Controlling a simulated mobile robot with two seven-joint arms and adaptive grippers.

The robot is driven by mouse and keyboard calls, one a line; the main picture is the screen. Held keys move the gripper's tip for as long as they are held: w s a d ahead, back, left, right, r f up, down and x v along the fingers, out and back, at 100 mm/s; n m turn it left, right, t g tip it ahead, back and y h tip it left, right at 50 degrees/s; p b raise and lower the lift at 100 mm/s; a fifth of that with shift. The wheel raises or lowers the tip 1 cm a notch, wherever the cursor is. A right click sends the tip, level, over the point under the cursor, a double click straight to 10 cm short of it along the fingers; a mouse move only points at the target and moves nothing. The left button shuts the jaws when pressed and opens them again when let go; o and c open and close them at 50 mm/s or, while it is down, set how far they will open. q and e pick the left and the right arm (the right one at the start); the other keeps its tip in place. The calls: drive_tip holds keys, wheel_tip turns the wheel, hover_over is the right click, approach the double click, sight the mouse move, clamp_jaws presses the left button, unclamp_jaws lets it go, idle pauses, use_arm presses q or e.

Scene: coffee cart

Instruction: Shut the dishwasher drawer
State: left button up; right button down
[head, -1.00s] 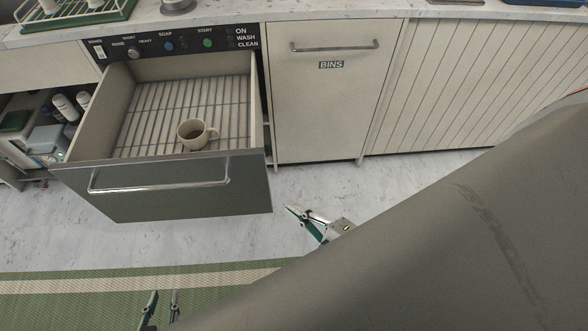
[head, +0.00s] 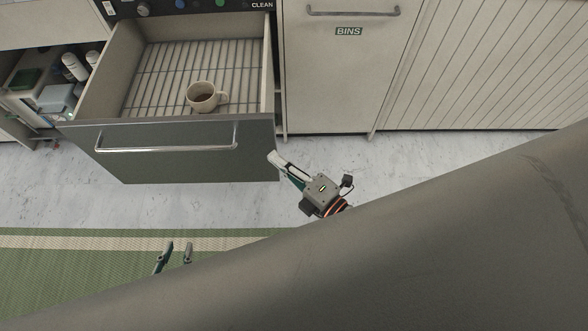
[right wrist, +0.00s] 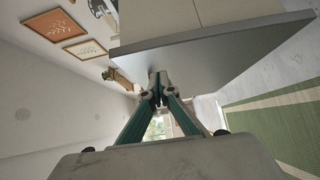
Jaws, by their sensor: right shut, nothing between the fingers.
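The dishwasher drawer is pulled open, with a dark grey front (head: 190,165) and a long metal handle (head: 165,148). Inside, a cream mug (head: 203,97) with dark liquid stands upright on the wire rack (head: 150,80). My right gripper (head: 272,158) is shut and empty, close to the right end of the drawer front; I cannot tell whether it touches. In the right wrist view its fingertips (right wrist: 158,80) point at the drawer front (right wrist: 210,55). My left gripper (head: 176,250) is low in the head view, over the green mat, fingers apart and empty.
A bins door (head: 340,80) is right of the drawer. An open shelf with bottles (head: 75,68) is on the left. Marbled floor and a green mat (head: 60,270) lie in front. My own arm covers the lower right.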

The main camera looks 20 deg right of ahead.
sight(268, 138)
drive_tip(key=shift+w+d, duration=0.35)
drive_tip(key=shift+w, duration=0.55)
drive_tip(key=shift+w+d, duration=0.35)
drive_tip(key=shift+w, duration=0.5)
